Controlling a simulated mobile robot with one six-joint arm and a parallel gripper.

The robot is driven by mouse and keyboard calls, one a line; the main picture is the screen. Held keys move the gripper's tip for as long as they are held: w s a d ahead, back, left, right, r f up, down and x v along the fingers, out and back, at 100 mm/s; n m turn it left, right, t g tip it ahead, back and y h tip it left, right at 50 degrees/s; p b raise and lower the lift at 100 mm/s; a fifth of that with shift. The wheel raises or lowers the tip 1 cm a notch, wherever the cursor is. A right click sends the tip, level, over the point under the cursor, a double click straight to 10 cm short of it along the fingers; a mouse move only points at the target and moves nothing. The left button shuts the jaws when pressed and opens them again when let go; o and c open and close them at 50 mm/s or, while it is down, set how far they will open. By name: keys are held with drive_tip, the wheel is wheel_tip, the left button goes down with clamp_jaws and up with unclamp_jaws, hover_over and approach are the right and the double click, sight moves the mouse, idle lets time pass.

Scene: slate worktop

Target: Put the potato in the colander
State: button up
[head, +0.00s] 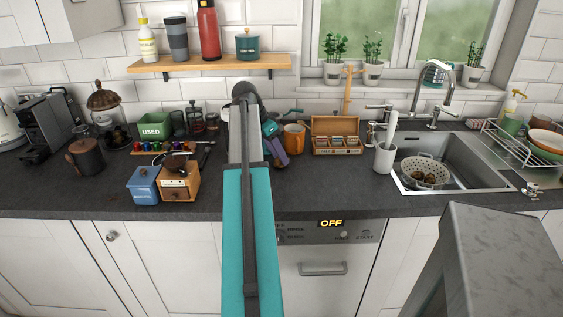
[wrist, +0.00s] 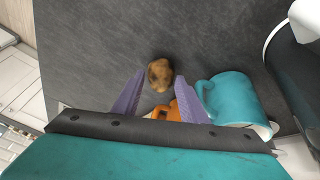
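The potato (wrist: 159,74) is small and brown and lies on the dark worktop in the wrist view. My gripper (wrist: 171,80) is open, its two purple fingers apart, with the potato at the gap near the fingertips. I cannot tell whether either finger touches it. In the head view my gripper (head: 279,156) is low over the worktop, left of the orange mug, and the potato is hidden behind my arm. The colander (head: 424,171) is pale with holes and sits in the sink at the right, with some dark brownish items inside.
A wooden tea box (head: 337,136) and a white utensil crock (head: 384,158) stand between my gripper and the sink (head: 478,177). The tap (head: 447,85) rises behind the colander.

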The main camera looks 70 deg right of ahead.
drive_tip(key=shift+s+d+f, duration=0.15)
drive_tip(key=shift+s+f, duration=0.05)
drive_tip(key=shift+f, duration=0.4)
drive_tip(key=shift+c, duration=0.3)
drive_tip(key=c, duration=0.7)
drive_tip(key=shift+c, duration=0.2)
drive_tip(key=shift+r, duration=0.1)
drive_tip(key=shift+r+b, duration=0.3)
drive_tip(key=shift+r, duration=1.25)
drive_tip(key=shift+s+r, duration=0.15)
drive_tip(key=shift+s, duration=0.05)
drive_tip(key=s+a, duration=0.3)
drive_tip(key=s, duration=0.1)
drive_tip(key=s+a+r+b, duration=0.1)
drive_tip(key=s+a, duration=0.2)
drive_tip(key=s, duration=0.1)
drive_tip(key=s+a, duration=0.3)
drive_tip(key=s, duration=0.1)
drive_tip(key=shift+s+a+r+b, duration=0.2)
drive_tip(key=shift+a+b, duration=0.1)
drive_tip(key=shift+a, duration=0.05)
